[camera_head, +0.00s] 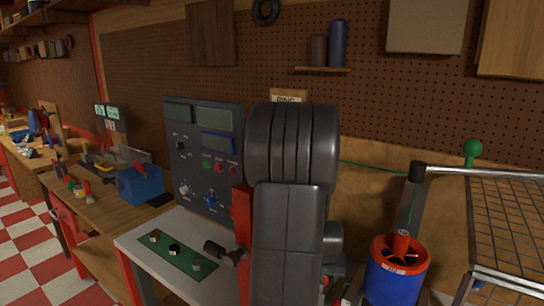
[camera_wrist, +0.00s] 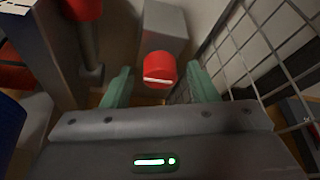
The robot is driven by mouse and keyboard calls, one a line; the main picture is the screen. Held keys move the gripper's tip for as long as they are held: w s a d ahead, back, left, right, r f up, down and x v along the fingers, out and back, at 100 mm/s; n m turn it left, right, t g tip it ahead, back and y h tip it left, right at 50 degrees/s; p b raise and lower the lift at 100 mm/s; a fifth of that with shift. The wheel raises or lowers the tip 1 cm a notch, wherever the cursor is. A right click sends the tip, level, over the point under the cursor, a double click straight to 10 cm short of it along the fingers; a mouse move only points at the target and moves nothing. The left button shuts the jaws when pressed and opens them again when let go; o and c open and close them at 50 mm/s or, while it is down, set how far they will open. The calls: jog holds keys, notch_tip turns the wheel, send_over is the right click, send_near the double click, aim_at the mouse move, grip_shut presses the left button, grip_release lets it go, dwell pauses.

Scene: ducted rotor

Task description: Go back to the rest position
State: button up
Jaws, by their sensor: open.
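My gripper (camera_wrist: 160,86) shows in the wrist view with its two green fingers spread apart. A red cylindrical piece (camera_wrist: 160,67) with a pale stripe shows in the gap between the fingers. It appears to lie beyond the fingertips, and I cannot tell whether anything touches it. In the head view my dark arm fills the middle of the picture, and my gripper is not visible there. The ducted rotor (camera_head: 391,285), a blue drum with a red rim and red centre, stands at the lower right, apart from the visible arm links.
A grey control panel (camera_head: 180,150) and a green plate with knobs (camera_head: 183,256) are left of my arm. A wire mesh frame (camera_head: 510,225) stands at the right; mesh (camera_wrist: 240,62) also runs close beside the right finger in the wrist view. A blue box (camera_head: 143,184) sits further left.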

jog(key=shift+a+f+m+h+b, duration=0.15)
jog(key=shift+m+h+b, duration=0.35)
jog(key=shift+m+b, duration=0.75)
jog(key=d+v, duration=0.1)
jog(key=v, duration=0.5)
jog(key=shift+a, duration=0.45)
